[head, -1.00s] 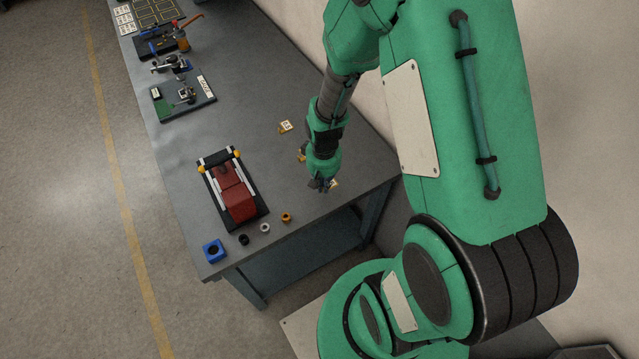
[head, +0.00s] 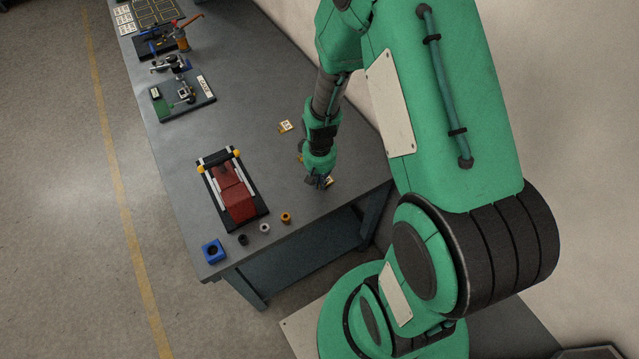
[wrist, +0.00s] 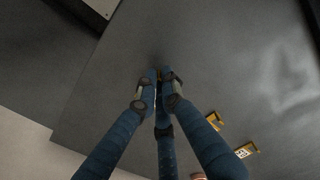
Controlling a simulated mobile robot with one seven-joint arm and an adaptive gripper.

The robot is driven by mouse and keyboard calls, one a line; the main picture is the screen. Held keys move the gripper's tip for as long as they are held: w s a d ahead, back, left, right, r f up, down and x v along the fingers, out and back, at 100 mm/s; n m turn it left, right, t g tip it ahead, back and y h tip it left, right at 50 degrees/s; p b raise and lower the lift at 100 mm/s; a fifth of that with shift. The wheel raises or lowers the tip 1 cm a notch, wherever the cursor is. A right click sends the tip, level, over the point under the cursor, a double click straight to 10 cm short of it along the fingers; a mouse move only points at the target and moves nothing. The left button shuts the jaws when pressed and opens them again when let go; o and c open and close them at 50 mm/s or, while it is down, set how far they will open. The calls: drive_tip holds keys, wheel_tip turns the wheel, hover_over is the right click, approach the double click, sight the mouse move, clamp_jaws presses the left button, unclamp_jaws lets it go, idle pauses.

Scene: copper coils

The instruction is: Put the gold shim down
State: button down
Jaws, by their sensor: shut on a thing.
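My gripper (head: 319,182) is low over the near right part of the grey workbench (head: 270,85). In the wrist view its blue fingers (wrist: 160,82) are closed together at the tips. The gold shim (head: 330,182) shows as a small gold piece at the fingertips in the head view. In the wrist view it is mostly hidden between the fingers. I cannot tell whether it touches the bench top.
Gold labelled pieces lie behind the gripper, one in the open (head: 285,126) and one partly behind my wrist (head: 300,158). A red-and-black fixture (head: 233,190) stands left, with a blue block (head: 213,251) and small rings (head: 265,228) along the near edge.

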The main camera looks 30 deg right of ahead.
drive_tip(key=shift+f, duration=0.3)
drive_tip(key=shift+f, duration=0.15)
drive_tip(key=c, duration=1.9)
unclamp_jaws()
wheel_tip(320, 180, up, 12)
drive_tip(key=p, duration=0.1)
drive_tip(key=shift+p, duration=0.3)
drive_tip(key=shift+r, duration=0.25)
